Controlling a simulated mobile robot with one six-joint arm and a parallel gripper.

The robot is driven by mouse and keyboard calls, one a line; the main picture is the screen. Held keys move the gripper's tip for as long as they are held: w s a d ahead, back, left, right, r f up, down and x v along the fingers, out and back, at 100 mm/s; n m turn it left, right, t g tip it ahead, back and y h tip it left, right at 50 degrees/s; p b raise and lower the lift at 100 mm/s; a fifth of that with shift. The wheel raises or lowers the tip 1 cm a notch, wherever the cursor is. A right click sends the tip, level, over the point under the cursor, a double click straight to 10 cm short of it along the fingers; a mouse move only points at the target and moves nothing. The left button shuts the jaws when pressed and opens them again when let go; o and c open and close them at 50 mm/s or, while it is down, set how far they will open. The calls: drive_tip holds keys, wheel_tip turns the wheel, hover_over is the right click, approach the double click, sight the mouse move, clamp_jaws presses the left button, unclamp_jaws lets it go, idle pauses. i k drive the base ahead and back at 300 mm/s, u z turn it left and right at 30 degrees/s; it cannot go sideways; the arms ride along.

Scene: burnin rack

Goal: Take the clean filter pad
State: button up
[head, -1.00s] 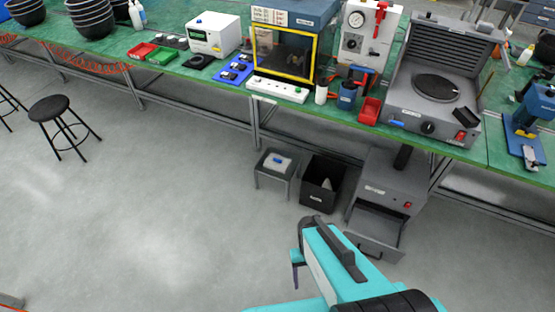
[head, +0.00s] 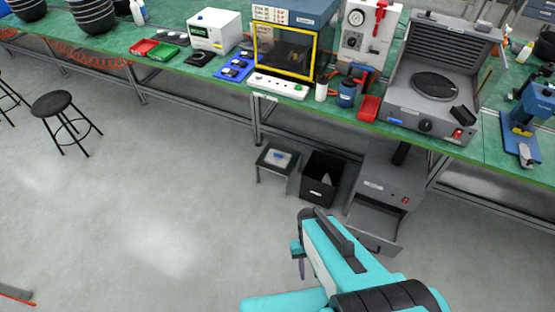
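A small white pad with a blue mark (head: 278,156), possibly the clean filter pad, lies on a low grey stand (head: 262,163) under the bench. I cannot tell for sure that it is the clean one. A grey floor unit (head: 390,180) with an open drawer at its bottom front stands to the right, under the bench. My teal arm reaches up from the bottom of the picture, over the floor in front of the unit. The end of my arm, with my gripper (head: 299,262), is small and mostly hidden behind the arm. Its fingers do not show clearly.
A black bin (head: 319,190) stands between the stand and the floor unit. The green bench (head: 200,72) above holds instruments, trays and a grey hooded hotplate unit (head: 440,90). A black stool (head: 50,104) stands at the left. The floor in the middle is clear.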

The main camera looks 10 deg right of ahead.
sight(280, 158)
drive_tip(key=z, duration=0.9)
drive_tip(key=k, duration=0.15)
drive_tip(key=u, duration=2.75)
drive_tip(key=i, duration=3.05)
